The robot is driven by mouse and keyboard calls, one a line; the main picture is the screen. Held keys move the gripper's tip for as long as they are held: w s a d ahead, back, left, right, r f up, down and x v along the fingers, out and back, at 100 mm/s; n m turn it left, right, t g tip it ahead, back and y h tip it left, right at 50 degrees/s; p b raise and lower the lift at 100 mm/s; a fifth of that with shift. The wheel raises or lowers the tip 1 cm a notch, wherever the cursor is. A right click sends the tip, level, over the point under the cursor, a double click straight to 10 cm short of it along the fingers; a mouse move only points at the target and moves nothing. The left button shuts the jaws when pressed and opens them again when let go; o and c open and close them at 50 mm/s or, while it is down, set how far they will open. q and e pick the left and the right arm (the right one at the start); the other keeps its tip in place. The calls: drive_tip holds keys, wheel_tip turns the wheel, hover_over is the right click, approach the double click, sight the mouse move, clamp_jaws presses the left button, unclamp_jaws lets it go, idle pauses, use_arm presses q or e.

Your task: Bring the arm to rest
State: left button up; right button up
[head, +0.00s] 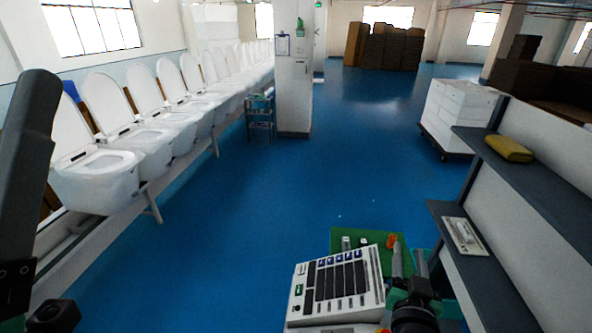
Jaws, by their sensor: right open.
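My right gripper (409,262) is at the bottom right, over the edge of a green mat beside a control panel. Its two grey fingers point away from me and stand apart, with nothing seen between them. My right wrist below it is dark and partly cut off by the lower edge. My left arm (25,180) rises dark along the left edge, in front of the row of toilets. Its gripper does not show.
A white control panel (335,287) with dark keys stands left of my right gripper. A grey shelf (520,180) on the right bears a yellow cloth (509,149). White toilets (98,180) line the left wall. The blue floor (235,220) between is clear.

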wheel_tip(320, 180, up, 16)
drive_tip(key=s+t, duration=0.3)
drive_tip(key=t, duration=0.1)
drive_tip(key=s+a+r+n+t+y, duration=0.2)
drive_tip(key=s+r+n+t+y, duration=0.1)
drive_tip(key=s+r, duration=0.4)
drive_tip(key=s+a+r+n+t+y, duration=0.2)
drive_tip(key=s+r, duration=0.6)
drive_tip(key=r, duration=0.4)
drive_tip(key=a+t+y, duration=0.1)
drive_tip(key=t+y, duration=0.1)
drive_tip(key=shift+s+r+n+t+y, duration=0.25)
drive_tip(key=shift+r+n+t+y, duration=0.05)
drive_tip(key=shift+r+n+y, duration=0.1)
